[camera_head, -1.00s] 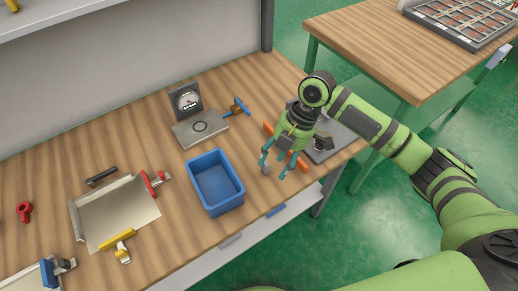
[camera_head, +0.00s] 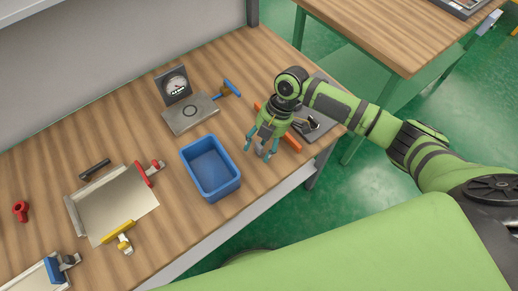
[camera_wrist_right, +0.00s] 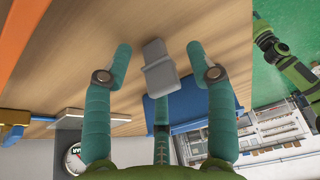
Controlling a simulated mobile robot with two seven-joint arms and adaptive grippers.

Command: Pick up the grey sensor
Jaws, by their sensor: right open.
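The grey sensor (camera_wrist_right: 160,68) is a small, stepped grey block on the wooden tabletop in the right wrist view. It lies between the spread teal fingers of my right gripper (camera_wrist_right: 158,52), with visible gaps to both side fingers. A third finger stands below it in that picture. In the head view my right gripper (camera_head: 262,149) points down over the bench, right of the blue bin. The sensor is largely hidden by the fingers there. My right gripper is open and empty. My left gripper is not in view.
The blue bin (camera_head: 232,187) stands close left of the gripper. An orange bar (camera_head: 291,142) and a dark plate (camera_head: 324,128) lie to its right. A dial gauge stand (camera_head: 190,116) is behind the bin. A metal tray (camera_head: 110,210) with coloured clamps is at left.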

